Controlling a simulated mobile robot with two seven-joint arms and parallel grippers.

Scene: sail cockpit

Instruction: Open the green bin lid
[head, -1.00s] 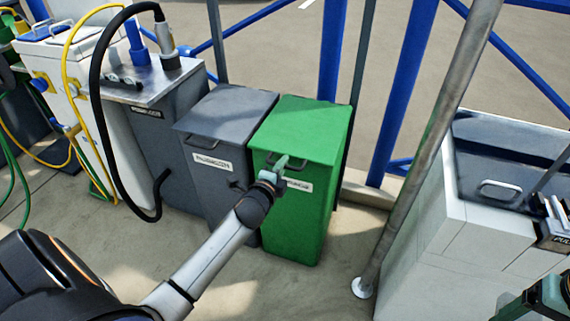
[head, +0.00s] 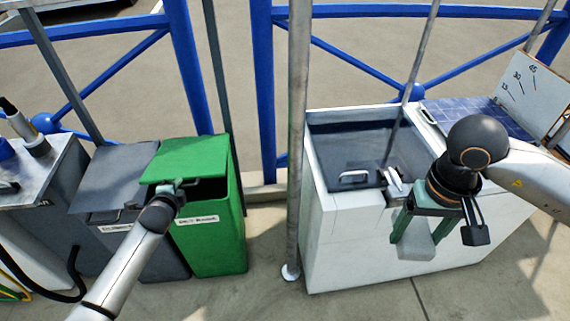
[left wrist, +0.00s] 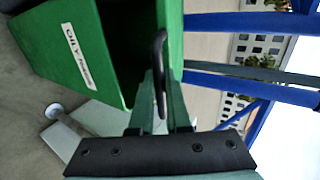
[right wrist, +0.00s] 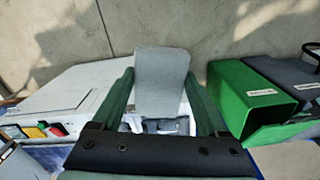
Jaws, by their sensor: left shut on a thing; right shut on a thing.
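The green bin (head: 218,245) stands at the left of the head view, with its green lid (head: 190,156) tilted up and a dark gap showing under the front edge. My left gripper (head: 176,188) is at the front of the lid, shut on its handle. In the left wrist view the dark handle (left wrist: 160,70) lies between the fingers, and the open mouth of the bin (left wrist: 85,50) shows beside it. My right gripper (head: 425,232) is in front of the white cabinet, shut on a light grey piece (right wrist: 160,80); what that piece belongs to is unclear.
A grey bin (head: 118,180) with a shut lid stands against the green bin's left side. A metal pole (head: 298,150) rises between the green bin and the white cabinet (head: 345,250). Blue railings (head: 190,70) run behind. Floor in front of the green bin is clear.

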